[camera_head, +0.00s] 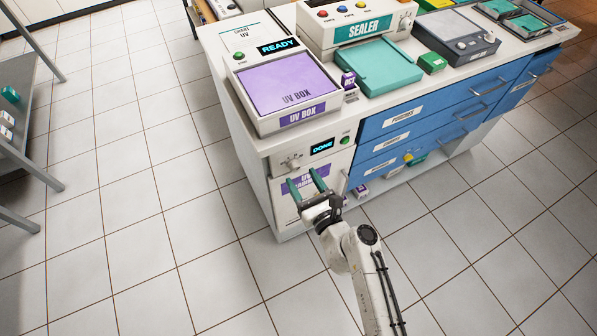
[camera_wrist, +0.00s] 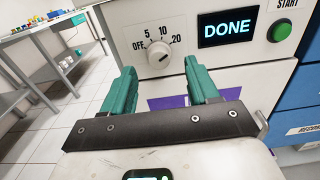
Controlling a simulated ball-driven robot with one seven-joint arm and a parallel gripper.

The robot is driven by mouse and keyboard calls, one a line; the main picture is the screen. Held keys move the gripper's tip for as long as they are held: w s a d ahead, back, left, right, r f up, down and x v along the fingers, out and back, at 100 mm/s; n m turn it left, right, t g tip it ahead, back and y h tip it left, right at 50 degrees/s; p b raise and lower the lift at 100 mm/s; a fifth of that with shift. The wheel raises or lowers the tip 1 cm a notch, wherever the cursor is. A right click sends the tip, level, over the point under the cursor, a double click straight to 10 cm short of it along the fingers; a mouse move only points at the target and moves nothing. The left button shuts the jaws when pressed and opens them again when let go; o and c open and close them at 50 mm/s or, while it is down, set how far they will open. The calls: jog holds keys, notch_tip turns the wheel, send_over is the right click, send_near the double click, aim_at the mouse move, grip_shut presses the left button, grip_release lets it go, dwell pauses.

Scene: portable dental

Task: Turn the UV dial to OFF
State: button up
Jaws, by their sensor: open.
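The UV dial (camera_wrist: 158,57) is a round pale knob on the cabinet front, marked OFF, 5, 10 and 20 around its top. A short dark mark shows on its face, but I cannot clearly tell which label it points at. The dial (camera_head: 291,161) also shows in the head view, left of a display reading DONE (camera_head: 322,147). My gripper (camera_head: 304,181) is open, with two green fingers pointing at the panel. In the wrist view my gripper (camera_wrist: 160,75) has its fingers left and right of the dial, a little lower; the space between them is empty.
A green START button (camera_wrist: 281,31) sits right of the display. A purple-labelled door (camera_head: 312,180) is below the dial, and blue drawers (camera_head: 400,130) are to the right. The UV box (camera_head: 290,85) stands on top. Open tiled floor lies to the left.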

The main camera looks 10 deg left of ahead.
aim_at(296, 170)
jog(key=shift+x, duration=1.7)
jog(key=shift+c, duration=0.4)
jog(key=c, duration=1)
jog(key=shift+o, duration=0.2)
